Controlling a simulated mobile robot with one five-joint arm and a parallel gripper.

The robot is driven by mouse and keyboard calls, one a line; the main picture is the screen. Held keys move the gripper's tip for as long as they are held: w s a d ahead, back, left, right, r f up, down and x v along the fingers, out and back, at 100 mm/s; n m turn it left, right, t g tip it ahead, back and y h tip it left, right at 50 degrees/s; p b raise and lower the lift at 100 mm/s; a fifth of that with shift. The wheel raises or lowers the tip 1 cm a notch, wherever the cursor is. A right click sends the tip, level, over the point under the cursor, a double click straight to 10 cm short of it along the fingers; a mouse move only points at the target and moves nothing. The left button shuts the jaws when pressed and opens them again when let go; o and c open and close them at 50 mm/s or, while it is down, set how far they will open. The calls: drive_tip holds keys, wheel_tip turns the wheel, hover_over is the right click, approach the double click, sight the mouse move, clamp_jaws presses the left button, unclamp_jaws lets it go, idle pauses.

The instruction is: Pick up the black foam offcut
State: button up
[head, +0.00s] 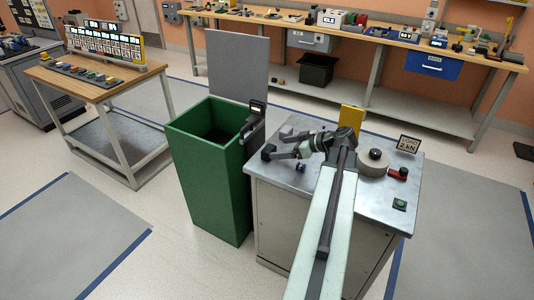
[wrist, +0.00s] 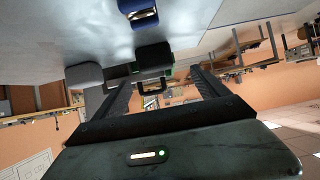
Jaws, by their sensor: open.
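In the wrist view, a small black block (wrist: 153,57), which looks like the black foam offcut, rests on the grey metal top. It lies ahead of my gripper (wrist: 158,80), roughly in line with the gap between its two fingers. The fingers are apart with nothing held between them. In the head view, my gripper (head: 278,146) reaches left, low over the cabinet top (head: 300,190) near its bin-side edge. A dark block (head: 268,153) shows by the fingertips; I cannot tell whether it is the offcut.
A grey block (wrist: 85,75) and a blue ring-shaped piece (wrist: 140,15) lie near the black block. A green bin (head: 215,180) with its lid raised stands left of the cabinet.

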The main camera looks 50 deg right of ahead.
sight(270, 149)
drive_tip(key=b+x, duration=0.1)
drive_tip(key=x, duration=0.1)
drive_tip(key=b+x, duration=0.1)
drive_tip(key=x, duration=0.2)
drive_tip(key=b+x, duration=0.2)
drive_tip(key=shift+w+d+f, duration=0.1)
drive_tip(key=shift+d+f, duration=0.2)
drive_tip(key=shift+f, duration=0.05)
drive_tip(key=shift+w+a, duration=0.1)
drive_tip(key=shift+w, duration=0.05)
drive_tip(key=shift+r, duration=0.15)
drive_tip(key=shift+c, duration=0.4)
drive_tip(key=c, duration=1.4)
drive_tip(key=shift+o, duration=0.2)
drive_tip(key=shift+r, duration=0.1)
wheel_tip(270, 149, up, 10)
drive_tip(key=p, duration=1)
